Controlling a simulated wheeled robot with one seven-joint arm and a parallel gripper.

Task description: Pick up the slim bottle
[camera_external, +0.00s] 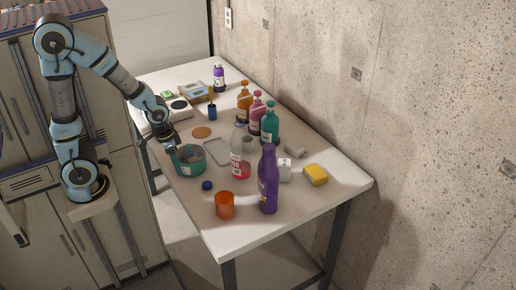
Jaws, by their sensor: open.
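My gripper (172,147) is at the left edge of the table, right beside the rim of a green pot (190,163). It is small in this view, and its fingers are partly lost against the pot; it is open, and I see nothing held in it. A tall purple bottle (268,183) stands upright near the front of the table. A pale, see-through slim bottle (237,148) with red at its bottom stands behind and left of it. I cannot tell which one the task means. Both are to the right of my gripper, apart from it.
Orange (244,101), pink (256,114) and teal (270,124) pump bottles stand behind. An orange cup (225,205), a dark blue ball-like thing (207,185), a white box (285,170) and a yellow block (316,174) are near the front. A concrete wall (400,110) borders the right.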

